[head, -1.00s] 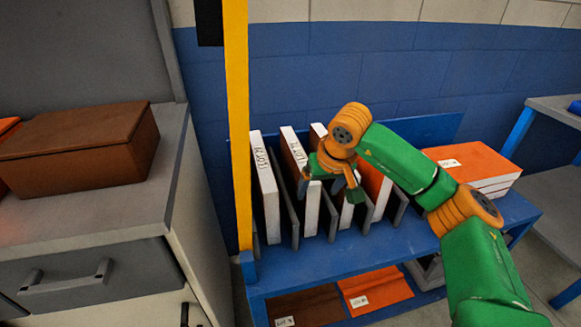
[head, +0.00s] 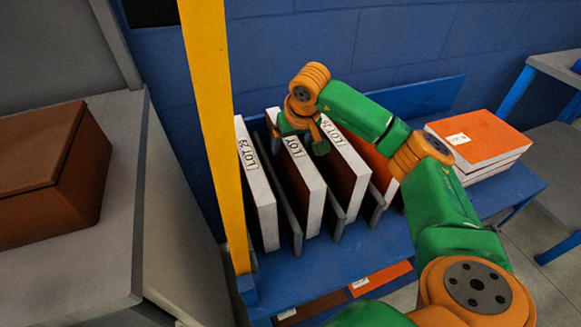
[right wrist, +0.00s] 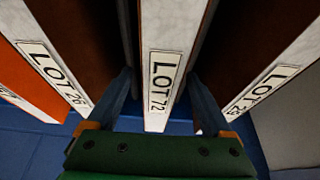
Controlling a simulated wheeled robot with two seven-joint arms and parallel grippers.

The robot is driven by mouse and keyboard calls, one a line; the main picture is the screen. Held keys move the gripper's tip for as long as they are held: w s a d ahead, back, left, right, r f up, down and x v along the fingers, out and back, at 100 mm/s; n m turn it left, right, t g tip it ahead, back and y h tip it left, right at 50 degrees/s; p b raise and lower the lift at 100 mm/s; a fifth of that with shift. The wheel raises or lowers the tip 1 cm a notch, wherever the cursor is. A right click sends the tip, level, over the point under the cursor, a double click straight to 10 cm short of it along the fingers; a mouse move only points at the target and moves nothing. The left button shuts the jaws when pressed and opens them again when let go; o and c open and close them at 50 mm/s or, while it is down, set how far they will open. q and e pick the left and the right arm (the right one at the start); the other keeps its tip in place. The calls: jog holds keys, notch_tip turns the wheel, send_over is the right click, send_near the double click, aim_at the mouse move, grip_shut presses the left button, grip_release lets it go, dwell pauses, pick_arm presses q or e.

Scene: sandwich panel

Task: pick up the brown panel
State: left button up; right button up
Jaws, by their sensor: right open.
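Several white-edged panels stand upright in a blue rack with grey dividers. The second from the left, labelled LOT 72 in the right wrist view (right wrist: 162,65), has a brown face; in the head view it is this panel (head: 312,178). My right gripper (head: 302,148) is open above its top edge. In the right wrist view the two fingers (right wrist: 160,95) stand on either side of its white edge, with a gap on each side. The third panel (head: 350,165), LOT 26, also shows a brown face. My left gripper is out of view.
The leftmost panel (head: 257,195) and an orange panel (head: 377,165) flank these closely. Orange panels (head: 478,137) lie stacked on the right. A yellow post (head: 210,130) rises at the rack's left corner. A brown box (head: 50,175) sits on a grey cabinet.

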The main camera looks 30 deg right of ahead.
jog(key=x, duration=0.3)
jog(key=shift+w+r, duration=0.1)
jog(key=shift+r, duration=0.1)
jog(key=shift+c, duration=1)
grip_shut()
